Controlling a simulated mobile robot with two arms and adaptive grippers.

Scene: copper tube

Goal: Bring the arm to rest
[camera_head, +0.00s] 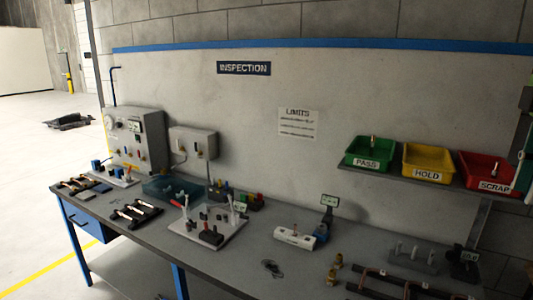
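Neither of my grippers shows in the head view, and no arm can be made out for sure. The grey workbench (185,258) runs across the lower part of the view along a wall. A few copper-coloured tubes (384,289) lie or sit on dark supports at the bench's front right, cut off by the lower edge. Small copper pieces also stand in the green PASS bin (370,154), the yellow HOLD bin (427,162) and the red SCRAP bin (486,174).
The bins sit on a wall shelf (455,185) at the right. A grey test panel (138,140), a teal tray (172,188), a white fixture plate (208,232) and a white block device (294,238) stand on the bench. Bare bench shows around the black rings (271,268). Open floor lies left.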

